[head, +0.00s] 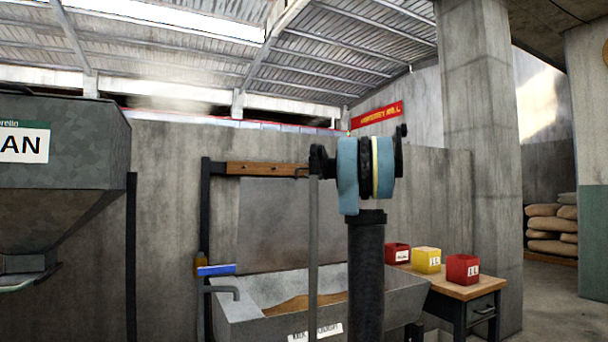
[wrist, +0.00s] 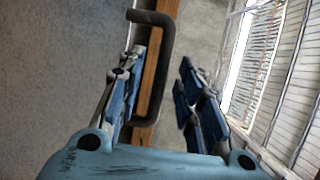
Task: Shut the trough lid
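The trough (head: 400,305) is a grey metal box with brown grain (head: 300,303) in it. Its lid (head: 275,225) stands raised and upright behind it, a grey panel with a wooden strip (head: 262,169) along the top. In the wrist view, the dark U-shaped handle (wrist: 168,60) stands out from the wooden strip (wrist: 153,70). My gripper (wrist: 165,95) is open, with the handle in the gap between its blue-black fingers; contact cannot be told. The left finger is close to the strip, the right one apart from the handle. My arm hides the gripper in the head view.
A wooden table (head: 465,286) with red and yellow boxes (head: 427,260) stands right of the trough. A large grey hopper (head: 60,160) stands at left. A bracket with a blue bar (head: 216,270) is at the trough's left end. Sacks (head: 550,233) lie far right.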

